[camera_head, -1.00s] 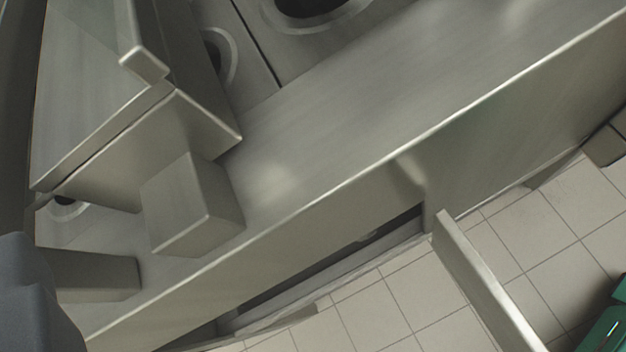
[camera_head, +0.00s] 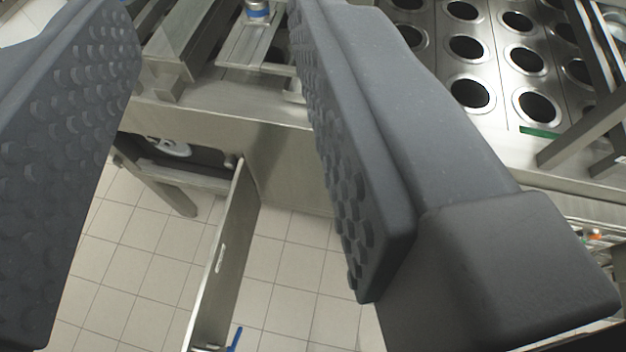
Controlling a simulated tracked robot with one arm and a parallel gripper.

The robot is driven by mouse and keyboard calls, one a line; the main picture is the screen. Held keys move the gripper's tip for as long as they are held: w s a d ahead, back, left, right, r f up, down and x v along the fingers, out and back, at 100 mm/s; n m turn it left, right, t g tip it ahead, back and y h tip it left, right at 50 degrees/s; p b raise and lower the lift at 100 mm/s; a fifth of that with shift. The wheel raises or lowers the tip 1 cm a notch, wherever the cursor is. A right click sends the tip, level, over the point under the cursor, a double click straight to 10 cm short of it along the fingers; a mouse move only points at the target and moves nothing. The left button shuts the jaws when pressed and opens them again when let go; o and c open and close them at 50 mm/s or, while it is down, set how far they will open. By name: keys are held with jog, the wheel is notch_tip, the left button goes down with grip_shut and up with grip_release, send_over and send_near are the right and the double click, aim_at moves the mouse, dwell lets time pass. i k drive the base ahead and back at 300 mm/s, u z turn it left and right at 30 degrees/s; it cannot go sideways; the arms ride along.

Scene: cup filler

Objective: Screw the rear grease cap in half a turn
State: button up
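My gripper (camera_head: 218,120) fills the front of the view, its two dark grey studded fingers wide apart with nothing between them. It is open and stands off from the steel machine behind it. I cannot make out a grease cap for certain. A small blue and silver round part (camera_head: 257,10) shows at the top edge, between the fingers and above a steel bracket; I cannot tell what it is. The right finger hides part of the machine's middle.
An open steel door (camera_head: 229,255) sticks out over the tiled floor (camera_head: 140,265), below an opening in the frame. Round-holed cup plates (camera_head: 492,72) lie at upper right, with slanted steel bars (camera_head: 590,125) at the far right. A blue handle (camera_head: 235,338) shows at the bottom.

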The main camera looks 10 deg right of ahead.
aim_at(230, 162)
jog(key=k, duration=1.1)
jog(key=u, duration=0.8)
jog(key=i, duration=1.7)
jog(key=z, duration=0.35)
